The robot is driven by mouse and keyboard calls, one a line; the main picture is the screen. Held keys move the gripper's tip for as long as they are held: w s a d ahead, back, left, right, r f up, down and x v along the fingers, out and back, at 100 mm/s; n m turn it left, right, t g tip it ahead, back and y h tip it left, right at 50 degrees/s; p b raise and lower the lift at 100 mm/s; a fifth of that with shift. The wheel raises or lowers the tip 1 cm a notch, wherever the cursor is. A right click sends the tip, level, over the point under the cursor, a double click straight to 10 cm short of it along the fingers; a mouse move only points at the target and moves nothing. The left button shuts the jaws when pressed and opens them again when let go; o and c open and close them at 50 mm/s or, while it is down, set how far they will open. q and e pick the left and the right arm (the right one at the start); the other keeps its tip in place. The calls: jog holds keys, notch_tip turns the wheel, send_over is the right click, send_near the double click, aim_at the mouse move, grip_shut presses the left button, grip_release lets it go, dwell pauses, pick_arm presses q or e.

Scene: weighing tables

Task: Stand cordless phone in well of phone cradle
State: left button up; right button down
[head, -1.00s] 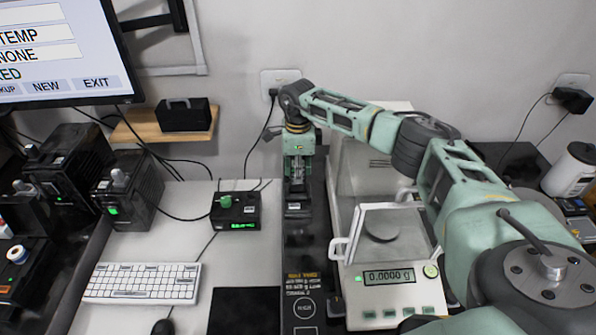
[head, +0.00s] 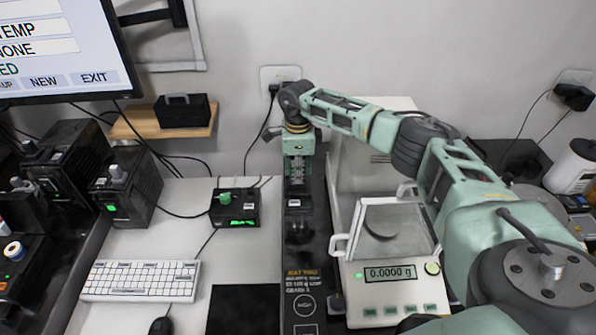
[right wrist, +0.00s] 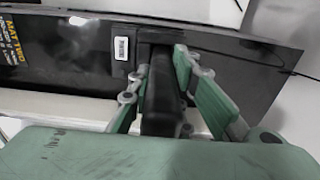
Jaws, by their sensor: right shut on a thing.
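My right gripper (head: 299,172) points down over the dark strip at the back middle. It is shut on a black, slab-like thing, which I take for the cordless phone (right wrist: 160,100); it stands between the two green fingers in the right wrist view. A low dark block with a white label, seemingly the phone cradle (head: 297,211), is at the foot of the gripper. Its label (right wrist: 121,48) also shows in the right wrist view. The fingers hide the well and the phone's lower end, so I cannot tell whether the phone is seated. My left gripper is out of view.
A balance (head: 390,300) with a glass draft shield stands right of the dark strip (head: 303,262). A small black box with a green knob (head: 235,207) and a keyboard (head: 141,281) are on the left. Bare light tabletop (head: 180,235) lies between them.

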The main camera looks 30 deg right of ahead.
jog(key=shift+f+b, duration=0.3)
jog(key=shift+f, duration=0.1)
jog(key=c, duration=1.5)
grip_release()
jog(key=shift+c, duration=0.2)
jog(key=o, duration=0.6)
jog(key=shift+c, duration=0.2)
jog(key=shift+r, duration=0.1)
jog(key=shift+r+p, duration=2.45)
jog(key=shift+r, duration=1.25)
